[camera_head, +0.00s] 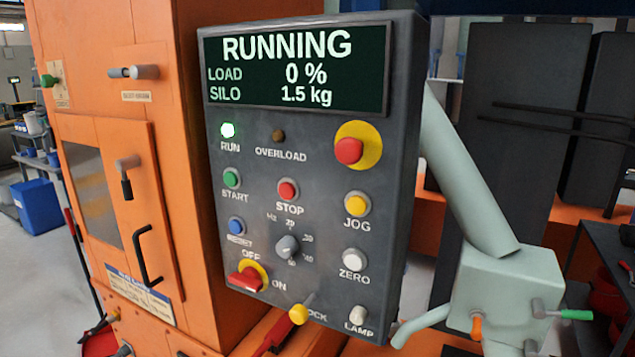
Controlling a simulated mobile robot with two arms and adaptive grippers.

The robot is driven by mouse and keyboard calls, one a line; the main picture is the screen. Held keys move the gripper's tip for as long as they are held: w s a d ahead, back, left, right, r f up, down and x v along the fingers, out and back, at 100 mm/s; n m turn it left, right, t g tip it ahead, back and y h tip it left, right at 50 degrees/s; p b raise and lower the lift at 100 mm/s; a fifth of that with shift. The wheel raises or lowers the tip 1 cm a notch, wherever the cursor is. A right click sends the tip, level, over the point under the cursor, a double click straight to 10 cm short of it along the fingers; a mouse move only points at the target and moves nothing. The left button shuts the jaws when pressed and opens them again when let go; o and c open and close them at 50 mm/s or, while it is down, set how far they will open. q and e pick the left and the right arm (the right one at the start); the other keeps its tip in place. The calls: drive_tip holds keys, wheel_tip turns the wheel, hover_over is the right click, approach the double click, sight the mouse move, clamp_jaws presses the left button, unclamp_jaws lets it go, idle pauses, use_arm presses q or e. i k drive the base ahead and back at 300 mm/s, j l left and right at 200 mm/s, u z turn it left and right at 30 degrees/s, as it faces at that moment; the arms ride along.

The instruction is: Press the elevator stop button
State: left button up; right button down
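The red stop button (288,190) sits on the dark grey control panel (390,230), above its STOP label, between the green START button (231,178) and the yellow JOG button (358,204). The panel's display (297,69) reads RUNNING, LOAD 0 %, SILO 1.5 kg. A larger red mushroom button (349,150) on a yellow disc is above and right of the stop button. Neither of my grippers is in view.
Other controls include a blue RESET button (237,226), a grey dial (288,246), a red ON/OFF switch (246,281) and a white ZERO button (354,260). An orange cabinet (160,60) stands left; a pale green pipe (465,180) runs right. The space before the panel looks clear.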

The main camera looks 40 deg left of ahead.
sight(287, 190)
drive_tip(key=u, duration=1.25)
